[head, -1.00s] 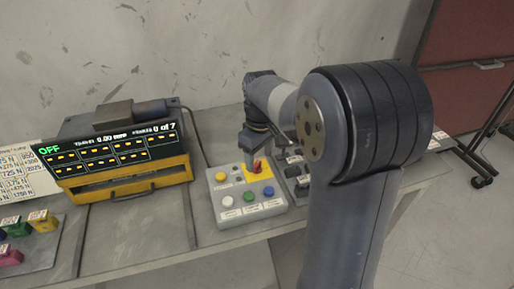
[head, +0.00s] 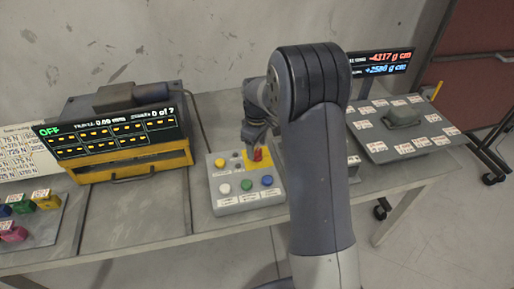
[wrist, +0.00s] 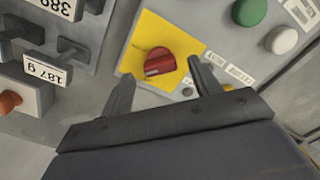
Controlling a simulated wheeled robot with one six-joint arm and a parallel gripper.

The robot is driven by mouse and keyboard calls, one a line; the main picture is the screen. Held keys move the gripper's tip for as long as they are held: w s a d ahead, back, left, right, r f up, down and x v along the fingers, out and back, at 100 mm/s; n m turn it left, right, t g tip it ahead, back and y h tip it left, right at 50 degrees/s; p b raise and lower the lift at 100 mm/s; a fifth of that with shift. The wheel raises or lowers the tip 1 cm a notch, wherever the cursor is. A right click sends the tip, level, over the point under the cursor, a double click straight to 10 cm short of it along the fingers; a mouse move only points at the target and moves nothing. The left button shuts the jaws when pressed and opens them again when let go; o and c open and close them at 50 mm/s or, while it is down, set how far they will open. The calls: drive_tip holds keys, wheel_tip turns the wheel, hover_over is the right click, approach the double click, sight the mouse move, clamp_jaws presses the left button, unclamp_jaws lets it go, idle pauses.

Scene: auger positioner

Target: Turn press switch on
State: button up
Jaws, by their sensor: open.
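The press switch is a red rotary knob (head: 257,154) on a yellow plate, at the back right of a grey control box (head: 219,203). In the wrist view the red knob (wrist: 159,62) sits on the yellow square (wrist: 146,38), just beyond and between my open fingers. My gripper (head: 257,142) is above the knob in the head view. In the wrist view my gripper (wrist: 159,84) has its fingers spread with nothing between them; contact with the knob cannot be told. A display (head: 110,133) at left reads OFF in green.
The box also carries a white button (head: 224,188), a green button (head: 246,185) and a blue button (head: 267,180). The display stands on a yellow-fronted machine (head: 135,166). A tilted labelled panel (head: 405,138) is at right. Bare bench lies left of the box.

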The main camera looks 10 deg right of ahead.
drive_tip(key=shift+f, duration=0.85)
drive_tip(key=shift+c, duration=0.3)
drive_tip(key=c, duration=0.9)
